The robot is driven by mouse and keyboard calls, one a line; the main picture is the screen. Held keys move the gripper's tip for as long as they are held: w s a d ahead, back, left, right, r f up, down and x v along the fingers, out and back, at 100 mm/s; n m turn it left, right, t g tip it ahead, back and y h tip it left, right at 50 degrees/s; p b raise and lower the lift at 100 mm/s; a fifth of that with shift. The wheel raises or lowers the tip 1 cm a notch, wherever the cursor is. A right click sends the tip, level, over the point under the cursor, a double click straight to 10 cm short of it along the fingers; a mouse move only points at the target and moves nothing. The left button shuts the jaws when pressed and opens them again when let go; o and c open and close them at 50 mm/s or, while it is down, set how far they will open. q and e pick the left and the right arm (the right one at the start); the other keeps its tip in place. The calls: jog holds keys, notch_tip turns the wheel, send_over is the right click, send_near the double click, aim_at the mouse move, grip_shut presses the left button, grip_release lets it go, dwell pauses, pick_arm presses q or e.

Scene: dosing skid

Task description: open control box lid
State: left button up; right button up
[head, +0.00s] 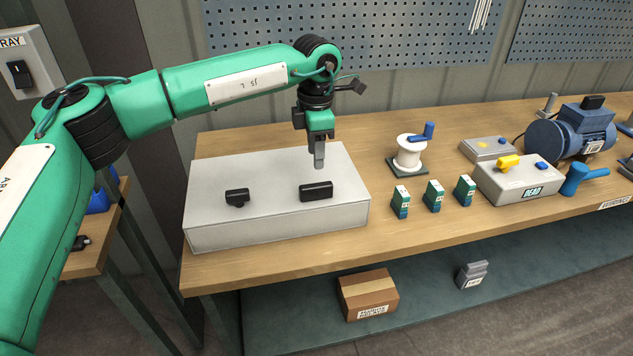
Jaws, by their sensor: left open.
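The control box is most likely the wide grey box (265,185) at the left end of the workbench. Its flat top looks shut. Two black fittings sit near its front edge: a left one (237,197) and a wider right one (316,191). My left gripper (319,162) points down over the right part of the box, just behind and above the right black fitting. It is open and holds nothing; its fingers overlap in this view. I cannot tell if the fingertips touch the top. My right gripper is out of view.
Right of the box stand a white spool (410,150), several small green-and-white blocks (434,196), a grey box with a yellow switch (515,182) and a blue motor (570,135). A cardboard box (368,294) lies on the lower shelf. The wooden bench (280,262) is bare along its front edge.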

aim_at(316, 185)
pick_arm(q)
jog(key=f, duration=0.3)
jog(key=f+p, duration=0.1)
jog(key=f, duration=0.6)
jog(key=shift+w+f+p, duration=0.25)
jog(key=shift+f+p, duration=0.05)
jog(key=shift+p, duration=0.05)
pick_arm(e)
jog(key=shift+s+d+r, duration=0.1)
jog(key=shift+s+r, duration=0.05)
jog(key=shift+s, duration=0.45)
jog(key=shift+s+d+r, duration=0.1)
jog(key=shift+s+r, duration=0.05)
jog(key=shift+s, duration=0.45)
pick_arm(q)
grip_shut()
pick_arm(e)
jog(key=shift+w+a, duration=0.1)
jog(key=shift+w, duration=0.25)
